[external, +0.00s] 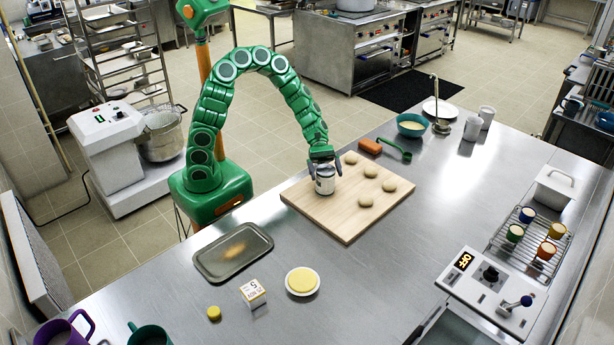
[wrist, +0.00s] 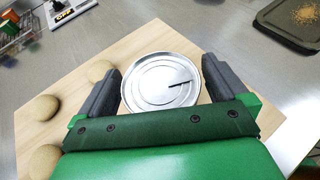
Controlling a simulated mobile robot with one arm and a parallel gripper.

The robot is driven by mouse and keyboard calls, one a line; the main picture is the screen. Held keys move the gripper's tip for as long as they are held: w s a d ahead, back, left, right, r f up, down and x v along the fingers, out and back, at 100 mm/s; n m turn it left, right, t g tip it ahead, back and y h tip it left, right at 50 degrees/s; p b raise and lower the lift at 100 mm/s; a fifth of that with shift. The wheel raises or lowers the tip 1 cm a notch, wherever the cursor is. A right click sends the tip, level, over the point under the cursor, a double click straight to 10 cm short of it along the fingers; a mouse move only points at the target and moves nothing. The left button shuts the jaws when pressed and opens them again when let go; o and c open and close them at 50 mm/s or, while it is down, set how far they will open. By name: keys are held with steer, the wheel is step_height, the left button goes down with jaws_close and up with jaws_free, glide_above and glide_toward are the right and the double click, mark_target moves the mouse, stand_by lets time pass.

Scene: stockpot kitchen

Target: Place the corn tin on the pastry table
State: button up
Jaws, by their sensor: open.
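A metal tin (external: 325,181) with a pale label stands upright on the wooden board (external: 343,225); its label is too small to read. The board lies on the long steel table (external: 365,285). My gripper (external: 325,172) is open, with one finger on each side of the tin. In the wrist view the tin's round lid (wrist: 160,80) shows between the dark fingers of my gripper (wrist: 162,85). I see little gap at the fingers and cannot tell whether they touch the tin. The tin's lower part is hidden in the wrist view.
Several dough balls (external: 366,201) lie on the board to the right of the tin. A dark tray (external: 233,252), a small white box (external: 253,293) and a plate (external: 302,281) lie nearer the camera.

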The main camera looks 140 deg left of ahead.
steer(key=shift+v, duration=3.2)
